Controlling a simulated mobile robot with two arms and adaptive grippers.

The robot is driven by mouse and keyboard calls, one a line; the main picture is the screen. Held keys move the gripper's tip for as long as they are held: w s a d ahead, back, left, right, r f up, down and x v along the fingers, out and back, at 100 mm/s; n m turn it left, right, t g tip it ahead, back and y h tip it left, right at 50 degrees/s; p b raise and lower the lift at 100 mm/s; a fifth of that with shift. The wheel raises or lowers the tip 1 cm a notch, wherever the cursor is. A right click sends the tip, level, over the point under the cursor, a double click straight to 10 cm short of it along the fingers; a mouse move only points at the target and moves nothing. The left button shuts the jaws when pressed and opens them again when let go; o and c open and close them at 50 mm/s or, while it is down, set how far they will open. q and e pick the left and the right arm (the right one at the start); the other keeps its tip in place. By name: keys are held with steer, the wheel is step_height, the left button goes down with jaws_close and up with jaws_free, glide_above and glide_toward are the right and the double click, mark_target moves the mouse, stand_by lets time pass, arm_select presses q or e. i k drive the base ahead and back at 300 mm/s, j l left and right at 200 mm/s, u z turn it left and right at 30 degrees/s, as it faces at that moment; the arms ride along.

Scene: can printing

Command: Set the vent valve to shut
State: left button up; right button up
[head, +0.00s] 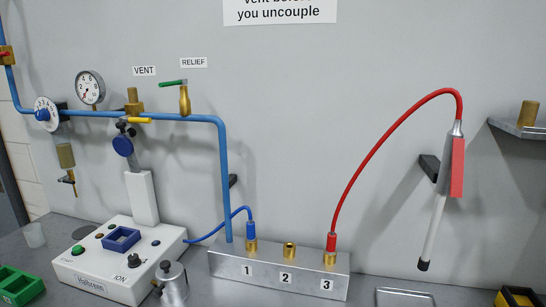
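The vent valve (133,103) is a brass body on the horizontal blue pipe, under the label VENT (144,71). Neither of my grippers is in the head view, so nothing is seen touching the valve.
A brass relief valve (184,100) with a green lever is to the right; a gauge (90,88) and white dial (46,114) are left. Below stands a white machine (110,255) with a column. A metal block (280,270) carries blue and red hoses.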

mark_target(138, 119)
steer(key=i+j+u, duration=0.55)
steer(key=u, duration=0.2)
steer(key=i, duration=0.1)
